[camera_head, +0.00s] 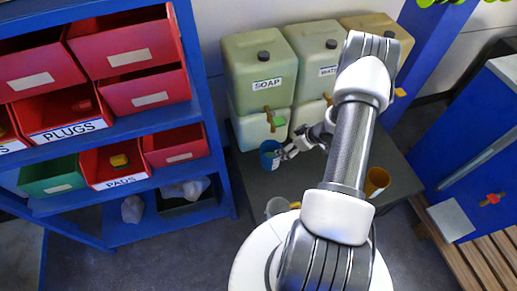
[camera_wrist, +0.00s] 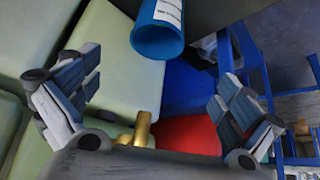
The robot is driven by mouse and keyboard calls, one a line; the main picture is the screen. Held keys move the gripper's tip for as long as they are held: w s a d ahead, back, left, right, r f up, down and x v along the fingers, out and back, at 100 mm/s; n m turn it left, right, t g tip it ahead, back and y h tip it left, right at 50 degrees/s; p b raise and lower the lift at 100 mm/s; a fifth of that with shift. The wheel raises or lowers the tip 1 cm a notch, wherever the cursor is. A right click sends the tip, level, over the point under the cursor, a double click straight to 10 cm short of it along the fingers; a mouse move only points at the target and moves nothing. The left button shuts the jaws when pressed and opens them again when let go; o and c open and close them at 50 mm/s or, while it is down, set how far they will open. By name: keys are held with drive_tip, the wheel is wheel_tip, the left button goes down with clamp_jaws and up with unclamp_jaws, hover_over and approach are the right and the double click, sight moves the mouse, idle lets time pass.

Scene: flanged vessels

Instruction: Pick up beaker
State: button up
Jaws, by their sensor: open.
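A blue beaker-like cup (camera_head: 270,155) stands on the dark table in front of the soap tank in the head view. In the wrist view the blue cup (camera_wrist: 160,38) is at top centre, with a white marked label and its open rim toward the lower picture. My gripper (camera_head: 288,150) is just right of it in the head view. In the wrist view my gripper (camera_wrist: 155,90) is open, its fingers spread left and right, with nothing between the pads. The cup appears beyond the fingertips. A clear cup (camera_head: 277,206) stands nearer, partly hidden by my base.
Large pale tanks (camera_head: 258,62) line the back of the table, with a tap (camera_head: 276,119) close above my gripper. An orange cup (camera_head: 376,181) stands right of my arm. A blue shelf (camera_head: 204,85) with red bins is at left. The table (camera_head: 402,186) has some bare space at right.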

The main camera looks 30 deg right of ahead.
sight(273, 150)
drive_tip(key=b+x, duration=0.1)
drive_tip(key=x, duration=0.2)
drive_tip(key=b+x, duration=0.1)
drive_tip(key=x, duration=0.3)
drive_tip(key=b+x, duration=0.2)
drive_tip(key=x, duration=0.2)
drive_tip(key=shift+s+d+f, duration=0.15)
drive_tip(key=shift+s+f, duration=0.05)
drive_tip(key=shift+s, duration=0.15)
drive_tip(key=shift+w+b+x, duration=0.15)
drive_tip(key=shift+b+x, duration=0.55)
drive_tip(key=shift+x, duration=0.75)
drive_tip(key=shift+w+b+x, duration=0.15)
drive_tip(key=shift+b+x, duration=0.55)
drive_tip(key=shift+x, duration=0.75)
drive_tip(key=shift+d+r, duration=0.15)
drive_tip(key=c, duration=1.3)
drive_tip(key=shift+c, duration=1.2)
drive_tip(key=shift+r, duration=0.15)
